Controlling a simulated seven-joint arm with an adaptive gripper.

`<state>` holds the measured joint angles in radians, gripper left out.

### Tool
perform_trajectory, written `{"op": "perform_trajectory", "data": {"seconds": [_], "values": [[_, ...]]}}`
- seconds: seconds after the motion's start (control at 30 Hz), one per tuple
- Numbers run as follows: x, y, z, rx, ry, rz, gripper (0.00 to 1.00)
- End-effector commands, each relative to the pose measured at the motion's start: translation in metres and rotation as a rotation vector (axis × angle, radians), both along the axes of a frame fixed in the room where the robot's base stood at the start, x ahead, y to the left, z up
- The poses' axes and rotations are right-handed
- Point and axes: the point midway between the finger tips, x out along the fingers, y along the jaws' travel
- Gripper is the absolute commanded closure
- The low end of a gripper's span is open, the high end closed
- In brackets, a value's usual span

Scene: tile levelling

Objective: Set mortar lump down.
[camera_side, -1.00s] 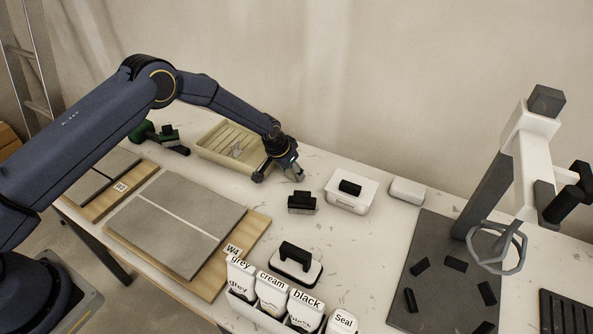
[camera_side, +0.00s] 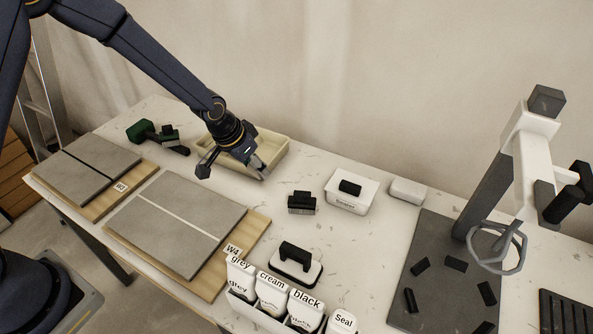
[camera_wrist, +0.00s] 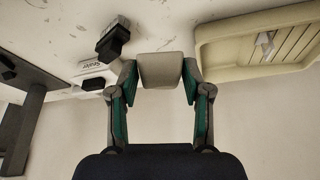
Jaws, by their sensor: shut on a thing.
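The mortar lump (camera_wrist: 160,70) is a pale grey-beige block with rounded edges. In the wrist view it sits between the two fingertips of my gripper (camera_wrist: 160,78), which is shut on it. In the side view my gripper (camera_side: 259,167) hangs over the front right part of the cream tray (camera_side: 283,157), and I cannot clearly make out the lump there. Whether the lump touches anything below is not clear. The ribbed tray also shows at the upper right of the wrist view (camera_wrist: 215,55), apart from the lump.
A black-topped block (camera_side: 302,203) and a white box with a black handle (camera_side: 349,192) stand right of the tray. Grey tiles on boards (camera_side: 180,228) lie in front. A green-headed tool (camera_side: 140,131) is at the left. A stand with a whisk (camera_side: 497,247) is at the right.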

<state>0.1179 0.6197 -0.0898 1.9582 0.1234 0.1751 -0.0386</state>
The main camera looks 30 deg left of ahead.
Motion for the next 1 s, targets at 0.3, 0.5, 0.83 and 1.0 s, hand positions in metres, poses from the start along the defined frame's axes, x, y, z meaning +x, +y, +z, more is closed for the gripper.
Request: {"op": "perform_trajectory", "data": {"seconds": [0.3,0.5,0.83,1.0], "values": [[-0.021,-0.049,-0.003,-0.002,0.0,-0.337,0.89],[-0.057,-0.122,-0.002,-0.002,-0.001,-0.655,0.89],[-0.111,-0.203,0.003,0.001,-0.002,-0.909,0.89],[-0.095,-0.221,-0.009,0.0,0.0,-0.919,0.89]]}}
